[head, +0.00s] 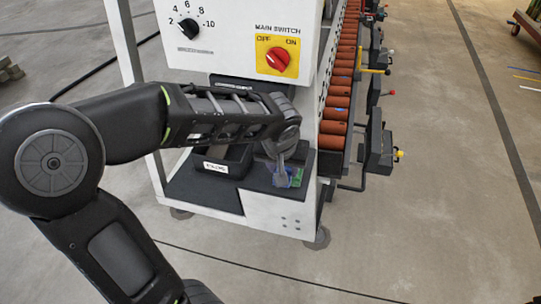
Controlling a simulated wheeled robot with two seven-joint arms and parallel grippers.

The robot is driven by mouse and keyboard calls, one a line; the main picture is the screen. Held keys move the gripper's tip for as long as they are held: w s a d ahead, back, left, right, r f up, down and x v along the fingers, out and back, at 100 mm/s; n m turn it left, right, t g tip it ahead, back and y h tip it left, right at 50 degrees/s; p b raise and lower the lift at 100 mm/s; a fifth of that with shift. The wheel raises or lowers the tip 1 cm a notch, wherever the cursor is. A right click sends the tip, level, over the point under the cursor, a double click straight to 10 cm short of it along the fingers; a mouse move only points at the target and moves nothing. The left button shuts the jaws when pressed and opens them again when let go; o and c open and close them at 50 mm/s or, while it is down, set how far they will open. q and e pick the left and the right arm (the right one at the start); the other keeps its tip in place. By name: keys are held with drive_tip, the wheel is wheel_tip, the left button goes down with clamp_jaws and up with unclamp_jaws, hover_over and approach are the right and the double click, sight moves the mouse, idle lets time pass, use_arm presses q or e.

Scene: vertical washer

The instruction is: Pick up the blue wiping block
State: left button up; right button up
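A small blue patch, likely the blue wiping block (290,181), shows low on the dark shelf of the white machine, with a green part (299,176) beside it. Most of it is hidden behind my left gripper (280,179). The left arm comes in from the left, and its gripper points down with its fingertips at the blue patch. I cannot tell whether the fingers are around the block or only in front of it, or whether they are open or shut. My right gripper is not in view.
A dark holder with a white label (215,167) stands on the shelf left of the gripper. The white panel above has a black dial (188,29) and a red main switch (277,59). An orange roller conveyor (341,85) runs back on the right. The floor in front is clear.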

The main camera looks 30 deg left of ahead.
use_arm(q)
drive_tip(key=s+d+b, duration=0.1)
drive_tip(key=s+d, duration=0.3)
drive_tip(key=d, duration=0.6)
drive_tip(key=shift+s, duration=0.4)
drive_tip(key=o, duration=0.7)
drive_tip(key=c, duration=0.5)
drive_tip(key=w+r+m+p, duration=0.1)
drive_tip(key=w+p, duration=0.1)
drive_tip(key=w, duration=0.2)
drive_tip(key=w+r+m+h+p, duration=0.1)
drive_tip(key=w+r+p, duration=0.1)
drive_tip(key=w, duration=0.2)
drive_tip(key=w+r+m+p, duration=0.1)
drive_tip(key=w+m+p, duration=0.1)
drive_tip(key=w, duration=0.3)
drive_tip(key=shift+a+r+h, duration=0.3)
drive_tip(key=shift+a+r, duration=0.05)
drive_tip(key=shift+a, duration=0.05)
drive_tip(key=shift+c, duration=0.2)
